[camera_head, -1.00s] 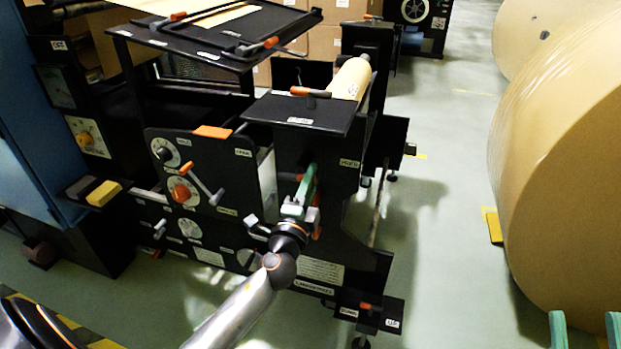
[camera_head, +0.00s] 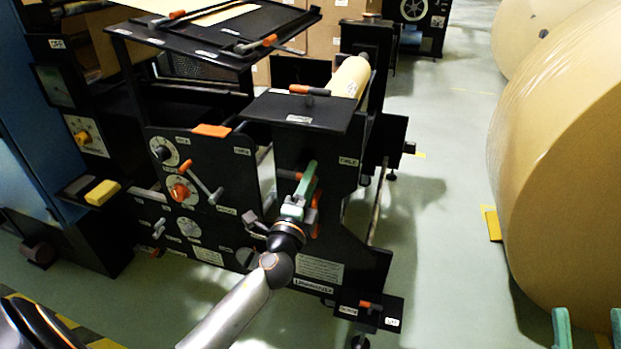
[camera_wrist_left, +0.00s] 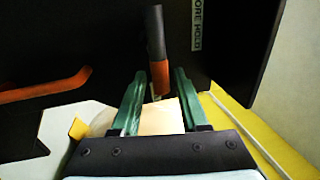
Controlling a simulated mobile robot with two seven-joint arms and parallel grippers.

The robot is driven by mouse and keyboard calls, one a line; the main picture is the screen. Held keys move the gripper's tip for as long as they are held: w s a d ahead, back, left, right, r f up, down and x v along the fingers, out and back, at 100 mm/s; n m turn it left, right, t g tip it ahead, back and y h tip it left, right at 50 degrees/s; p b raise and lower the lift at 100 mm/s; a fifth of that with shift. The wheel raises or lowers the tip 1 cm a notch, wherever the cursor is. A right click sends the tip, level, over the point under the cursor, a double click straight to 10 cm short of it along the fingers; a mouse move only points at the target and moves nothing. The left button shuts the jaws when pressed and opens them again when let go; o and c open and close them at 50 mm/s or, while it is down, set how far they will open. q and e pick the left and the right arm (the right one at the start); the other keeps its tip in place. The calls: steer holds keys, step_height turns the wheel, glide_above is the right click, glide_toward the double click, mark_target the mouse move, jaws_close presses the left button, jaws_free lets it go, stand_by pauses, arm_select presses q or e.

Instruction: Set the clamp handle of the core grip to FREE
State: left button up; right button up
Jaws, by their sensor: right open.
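A dark lever with an orange end sits on the front of the black machine, beside a CORE HOLD label (camera_wrist_left: 197,25). In the left wrist view this handle (camera_wrist_left: 158,50) points down from the top, its orange end between the tips of my green fingers. In the head view its dark part (camera_head: 287,174) shows left of my fingers. My left gripper (camera_head: 308,182) is open around the orange end, with a gap visible on each side; it also shows in the left wrist view (camera_wrist_left: 160,85). No FREE marking is legible. My right gripper (camera_head: 588,325) is open and empty at the bottom right.
An orange bar (camera_wrist_left: 40,88) lies left of my left fingers in the wrist view. A black shelf (camera_head: 310,112) overhangs the gripper. A panel with dials and levers (camera_head: 203,178) stands to the left.

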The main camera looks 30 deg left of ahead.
arm_select(q)
steer(key=shift+o, duration=0.4)
steer(key=shift+s+f, duration=0.1)
steer(key=shift+s, duration=0.15)
steer(key=b+v, duration=0.3)
steer(key=v, duration=0.9)
arm_select(e)
steer(key=shift+s+a+r+n+y, duration=0.15)
steer(key=shift+s+r+n+y, duration=0.3)
steer(key=shift+s+n+y, duration=0.45)
steer(key=shift+s+a+r+n+y, duration=0.15)
steer(key=shift+s+r+n+y, duration=0.45)
steer(key=shift+y, duration=0.6)
arm_select(q)
steer(key=shift+d, duration=0.1)
arm_select(e)
steer(key=shift+s+f, duration=0.1)
steer(key=shift+f, duration=0.1)
